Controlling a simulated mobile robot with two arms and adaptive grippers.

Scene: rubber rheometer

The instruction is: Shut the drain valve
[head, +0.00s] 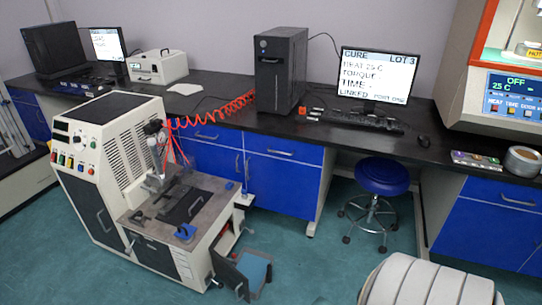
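I cannot pick out the drain valve for certain in the head view. A cream-coloured floor machine (100,118) stands at the left, with a sloped panel of coloured buttons and a vented side. Its low worktop (210,184) carries dark metal parts and small blue pieces. Below its right end is an open bay, with a dark tray or flap with a blue inside (256,268) sticking out near the floor. Small fittings there are too small to identify. A red coiled hose (217,116) runs from behind the machine to the bench. Neither of my grippers is in view.
A long black bench with blue cabinets (285,180) runs behind the machine. A blue stool (382,177) stands in front of its knee space. A monitor (378,74) and a computer tower (280,70) stand on the bench. The green floor (310,265) right of the machine is clear.

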